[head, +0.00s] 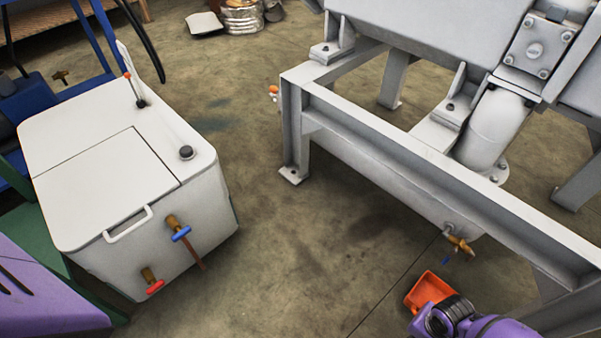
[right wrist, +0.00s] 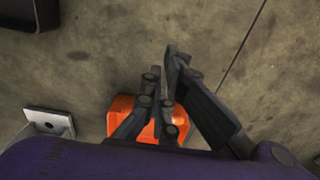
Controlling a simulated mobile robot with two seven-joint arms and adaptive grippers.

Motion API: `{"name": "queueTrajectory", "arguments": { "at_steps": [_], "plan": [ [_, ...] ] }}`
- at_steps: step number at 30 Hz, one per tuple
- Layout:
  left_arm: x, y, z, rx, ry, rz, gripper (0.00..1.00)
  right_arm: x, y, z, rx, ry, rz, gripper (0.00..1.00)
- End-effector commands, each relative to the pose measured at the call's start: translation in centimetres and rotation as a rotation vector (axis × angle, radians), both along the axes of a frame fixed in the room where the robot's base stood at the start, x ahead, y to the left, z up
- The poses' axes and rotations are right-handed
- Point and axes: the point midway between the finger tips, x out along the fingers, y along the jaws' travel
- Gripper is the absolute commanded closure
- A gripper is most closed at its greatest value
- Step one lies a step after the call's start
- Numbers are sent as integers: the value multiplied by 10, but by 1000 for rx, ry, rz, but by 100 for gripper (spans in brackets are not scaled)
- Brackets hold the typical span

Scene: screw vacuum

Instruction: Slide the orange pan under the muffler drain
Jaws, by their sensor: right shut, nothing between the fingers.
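The orange pan (head: 427,288) lies on the concrete floor at the lower right of the head view. It also shows in the right wrist view (right wrist: 121,116), partly hidden behind my fingers. The muffler drain, a brass valve (head: 459,243) with a blue handle, sticks out low from the grey machine. In the head view the pan lies nearer to me than the drain, with a gap between them. My right gripper (right wrist: 166,64) is shut and empty, over the pan; whether it touches the pan I cannot tell. My left gripper is not in view.
A grey steel frame (head: 420,165) stands around the drain, with its beam close to my right arm. A white tank (head: 105,180) with brass valves stands at the left. The floor between tank and frame is clear.

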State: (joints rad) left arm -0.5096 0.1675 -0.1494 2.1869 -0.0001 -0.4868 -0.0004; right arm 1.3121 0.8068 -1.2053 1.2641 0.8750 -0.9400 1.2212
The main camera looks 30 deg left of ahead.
Motion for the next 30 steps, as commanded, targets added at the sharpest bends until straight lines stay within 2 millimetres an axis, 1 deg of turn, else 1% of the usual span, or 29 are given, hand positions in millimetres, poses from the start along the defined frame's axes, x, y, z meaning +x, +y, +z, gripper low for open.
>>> {"name": "queueTrajectory", "arguments": {
  "at_steps": [1, 6, 17, 20, 23, 25, 30],
  "plan": [
    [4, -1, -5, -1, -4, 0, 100, 3, -2, -3, -2, 4, 3, 100],
    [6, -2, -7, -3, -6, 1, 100, 10, -4, -1, -1, 4, 2, 100],
    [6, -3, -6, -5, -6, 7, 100, 11, -3, 0, 0, 3, 2, 100],
    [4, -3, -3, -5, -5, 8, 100, 19, -1, 1, 3, -5, 3, 100],
    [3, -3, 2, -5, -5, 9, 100, 31, 1, 4, 4, -17, 5, 100],
    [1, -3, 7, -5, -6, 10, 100, 39, -1, 5, 4, -20, 4, 100],
    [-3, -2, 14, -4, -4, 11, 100, 49, -9, 3, 3, -9, -2, 100]
  ]
}}
